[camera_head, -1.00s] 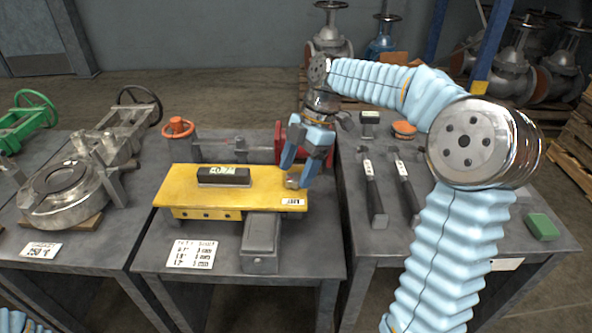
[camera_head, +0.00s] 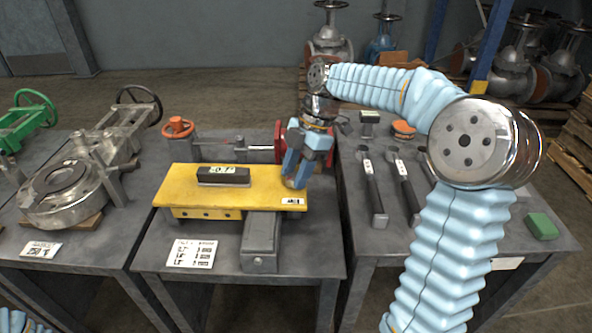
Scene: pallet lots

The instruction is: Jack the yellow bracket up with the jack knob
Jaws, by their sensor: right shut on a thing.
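A small white label (camera_head: 292,201) lies just in front of the fingers. Only a bit of my left arm shows at the bottom left corner; its gripper is not in view.
A white card (camera_head: 192,253) lies at the table's front. An orange handwheel (camera_head: 178,127) and a red flange (camera_head: 280,140) stand behind the bracket. Dark-handled tools (camera_head: 374,190) lie on the right table. A grey valve (camera_head: 62,190) is on the left table.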

